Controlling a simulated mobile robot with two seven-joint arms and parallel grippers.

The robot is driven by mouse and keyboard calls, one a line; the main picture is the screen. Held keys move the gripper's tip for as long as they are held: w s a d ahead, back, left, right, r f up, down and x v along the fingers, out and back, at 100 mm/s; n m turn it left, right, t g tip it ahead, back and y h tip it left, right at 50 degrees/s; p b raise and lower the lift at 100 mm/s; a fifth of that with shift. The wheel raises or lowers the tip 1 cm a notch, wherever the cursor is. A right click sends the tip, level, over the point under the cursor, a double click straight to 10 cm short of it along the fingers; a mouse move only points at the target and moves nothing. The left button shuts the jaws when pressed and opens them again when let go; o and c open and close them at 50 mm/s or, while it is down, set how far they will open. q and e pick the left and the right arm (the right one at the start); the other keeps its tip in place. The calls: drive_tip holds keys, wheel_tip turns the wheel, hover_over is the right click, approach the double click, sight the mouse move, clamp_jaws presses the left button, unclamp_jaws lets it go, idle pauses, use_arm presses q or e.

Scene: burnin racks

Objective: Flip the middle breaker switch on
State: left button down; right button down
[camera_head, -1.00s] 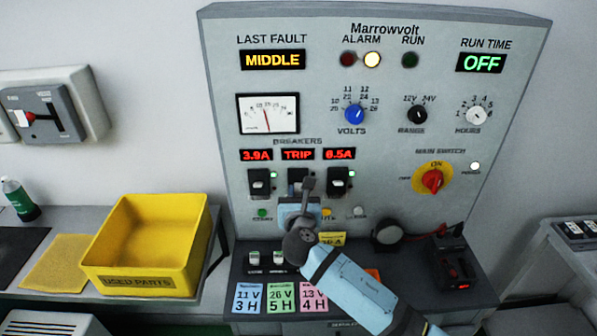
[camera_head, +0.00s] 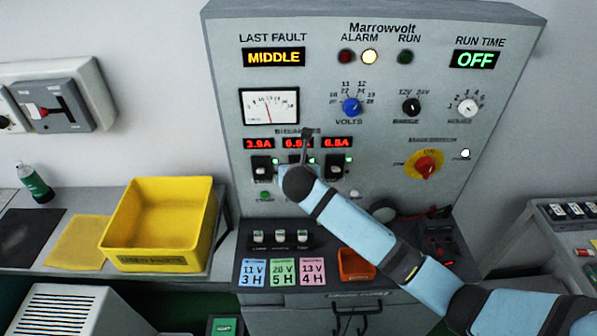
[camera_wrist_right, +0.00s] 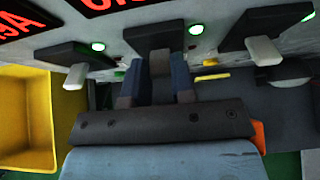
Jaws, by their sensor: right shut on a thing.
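The middle breaker (camera_wrist_right: 158,38) is a dark housing between two like ones, and a green lamp beside it is lit. Its short lever (camera_wrist_right: 160,62) sits between the two fingers of my right gripper (camera_wrist_right: 158,85), which is shut on it. In the head view my right gripper and wrist hide most of this breaker. The red display (camera_head: 298,143) above it shows a number, partly covered. The left breaker (camera_head: 262,167) and right breaker (camera_head: 336,165) stand on either side, also with green lamps lit. My left gripper is not in view.
The panel (camera_head: 225,60) shows LAST FAULT MIDDLE, a lit alarm-row lamp (camera_head: 370,56), and RUN TIME OFF. A red main switch (camera_head: 425,164) is at right. A yellow bin (camera_head: 150,235) stands on the left bench. Small switches and cards lie below the breakers.

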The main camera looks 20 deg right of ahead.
idle(0.5)
drive_tip(key=c, duration=1)
unclamp_jaws()
drive_tip(key=shift+o, duration=0.2)
drive_tip(key=b+v, duration=0.1)
drive_tip(key=v, duration=1.2)
drive_tip(key=shift+s+r+b, duration=0.2)
drive_tip(key=shift+r+b, duration=0.1)
drive_tip(key=shift+r, duration=0.15)
drive_tip(key=shift+f, duration=0.1)
